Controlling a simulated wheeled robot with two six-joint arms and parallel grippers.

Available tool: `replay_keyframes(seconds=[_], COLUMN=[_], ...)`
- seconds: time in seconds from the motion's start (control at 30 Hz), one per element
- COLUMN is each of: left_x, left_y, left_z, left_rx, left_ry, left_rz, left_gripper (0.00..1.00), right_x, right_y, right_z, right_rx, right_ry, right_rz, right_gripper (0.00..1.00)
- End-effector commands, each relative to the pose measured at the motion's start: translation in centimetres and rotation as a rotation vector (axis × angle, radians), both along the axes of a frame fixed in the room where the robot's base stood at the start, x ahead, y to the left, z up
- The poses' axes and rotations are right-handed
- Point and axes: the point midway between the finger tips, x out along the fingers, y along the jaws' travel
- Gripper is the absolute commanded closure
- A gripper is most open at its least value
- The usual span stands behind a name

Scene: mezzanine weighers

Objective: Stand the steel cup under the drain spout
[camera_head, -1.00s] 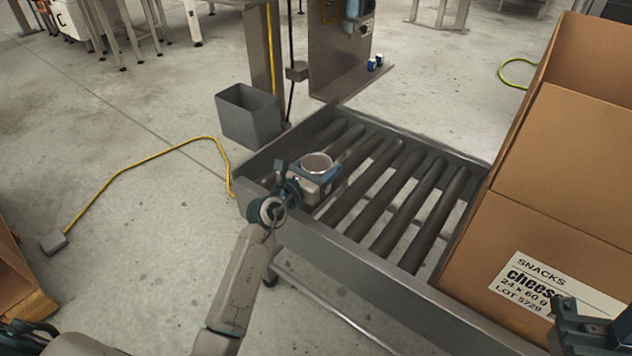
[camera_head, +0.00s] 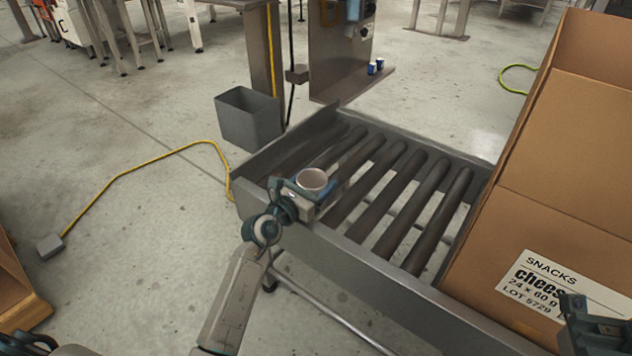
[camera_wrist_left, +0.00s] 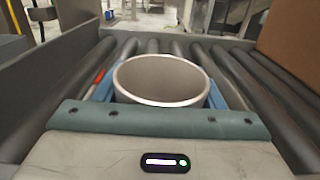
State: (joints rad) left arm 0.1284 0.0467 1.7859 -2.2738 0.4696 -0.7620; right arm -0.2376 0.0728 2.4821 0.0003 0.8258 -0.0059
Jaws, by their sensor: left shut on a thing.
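The steel cup (camera_head: 313,180) is upright in my left gripper (camera_head: 318,188), over the near left part of the roller conveyor. In the left wrist view the cup's round open rim (camera_wrist_left: 160,80) faces up between two blue fingers, and the left gripper (camera_wrist_left: 160,92) is shut on it. Rollers show beyond and beside the cup. My right gripper (camera_head: 592,322) is at the lower right edge, in front of the carton; its fingers are cut off. I cannot pick out a drain spout for certain.
The roller conveyor (camera_head: 365,262) has a raised metal side rail. A large cardboard carton (camera_head: 560,150) stands at its right end. A grey bin (camera_head: 248,118) is on the floor behind. A yellow cable (camera_head: 150,160) runs over the floor at left. Small blue-and-white items (camera_head: 375,67) sit on a metal plate.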

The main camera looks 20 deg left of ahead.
Motion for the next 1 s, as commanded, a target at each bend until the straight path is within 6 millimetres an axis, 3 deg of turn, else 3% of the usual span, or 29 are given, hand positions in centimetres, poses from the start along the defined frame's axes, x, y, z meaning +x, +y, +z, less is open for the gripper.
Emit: replay_keyframes(seconds=[0.23,0.27,0.37,0.67,0.8,1.0], left_x=[-0.1,-0.1,-0.2,-0.2,-0.2,-3.9], left_y=[0.0,-0.1,-0.1,-0.1,-0.1,1.3], left_z=[-1.5,-1.6,-1.7,-1.7,-0.3,-0.3], left_rx=[0.002,0.002,0.002,0.003,0.003,0.006], left_ry=[0.017,0.020,0.021,0.023,0.022,0.023], left_rz=[-0.002,-0.002,-0.003,-0.004,-0.004,-0.003], left_gripper=[0.62,0.35,0.15,0.15,0.15,0.15], right_x=[0.0,0.0,0.0,0.0,-0.1,0.0], right_y=[0.0,0.0,0.0,0.0,0.0,0.1], right_z=[-0.1,-0.1,0.0,0.2,0.9,0.8], right_rx=[-0.001,-0.001,-0.001,-0.002,-0.002,-0.010], right_ry=[-0.005,-0.006,-0.010,-0.020,-0.021,0.013], right_rz=[0.000,0.000,0.001,0.001,0.001,0.002], right_gripper=[1.00,1.00,1.00,1.00,1.00,1.00])
